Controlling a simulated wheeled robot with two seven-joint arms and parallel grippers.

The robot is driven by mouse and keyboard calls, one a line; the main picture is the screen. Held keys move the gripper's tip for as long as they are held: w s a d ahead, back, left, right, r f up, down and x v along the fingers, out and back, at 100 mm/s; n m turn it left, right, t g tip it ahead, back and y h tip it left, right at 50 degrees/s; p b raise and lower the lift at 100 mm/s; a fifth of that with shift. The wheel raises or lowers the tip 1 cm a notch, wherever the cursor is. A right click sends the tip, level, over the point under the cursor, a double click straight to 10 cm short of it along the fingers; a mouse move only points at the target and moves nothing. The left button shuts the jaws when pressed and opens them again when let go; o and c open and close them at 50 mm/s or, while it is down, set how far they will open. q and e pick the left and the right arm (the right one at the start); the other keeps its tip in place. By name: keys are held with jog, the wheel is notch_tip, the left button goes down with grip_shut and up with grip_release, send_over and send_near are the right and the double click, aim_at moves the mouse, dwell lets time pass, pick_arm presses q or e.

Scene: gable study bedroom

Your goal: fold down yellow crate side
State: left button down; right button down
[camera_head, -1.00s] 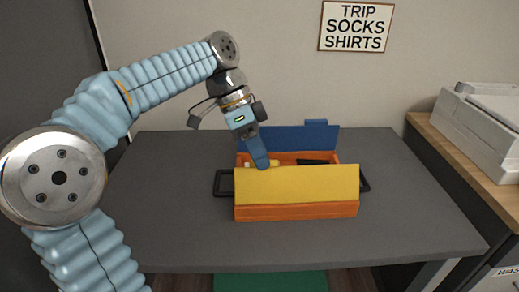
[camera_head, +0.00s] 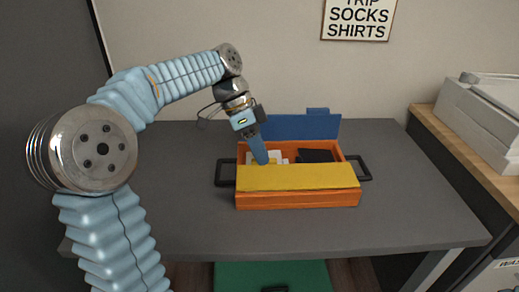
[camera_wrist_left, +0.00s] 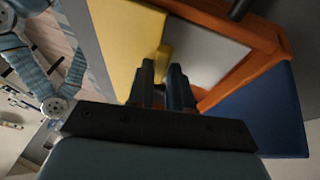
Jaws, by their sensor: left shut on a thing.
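The orange crate (camera_head: 297,201) stands on the grey table with black handles at both ends. Its yellow side (camera_head: 300,178) faces me along the near edge and leans; I cannot tell the exact angle. It also shows in the left wrist view (camera_wrist_left: 118,40). The blue side (camera_head: 303,127) stands raised at the back and shows in the left wrist view (camera_wrist_left: 262,115). My left gripper (camera_head: 262,161) is at the yellow side's top edge, left of its middle, shut on its small yellow tab (camera_wrist_left: 163,62). The fingers partly hide the tab. My right gripper is out of view.
White and dark items (camera_head: 314,155) lie inside the crate. The grey table (camera_head: 420,205) is clear around it. A wooden counter (camera_head: 462,148) with a white machine (camera_head: 485,120) stands at the right. A sign (camera_head: 357,20) hangs on the wall.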

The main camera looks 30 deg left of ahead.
pick_arm(q)
jog(key=shift+a+f, duration=0.1)
jog(key=shift+f, duration=0.65)
jog(key=c, duration=1.1)
grip_release()
jog(key=shift+w+f, duration=0.1)
jog(key=p+v, duration=0.3)
jog(key=v, duration=1.2)
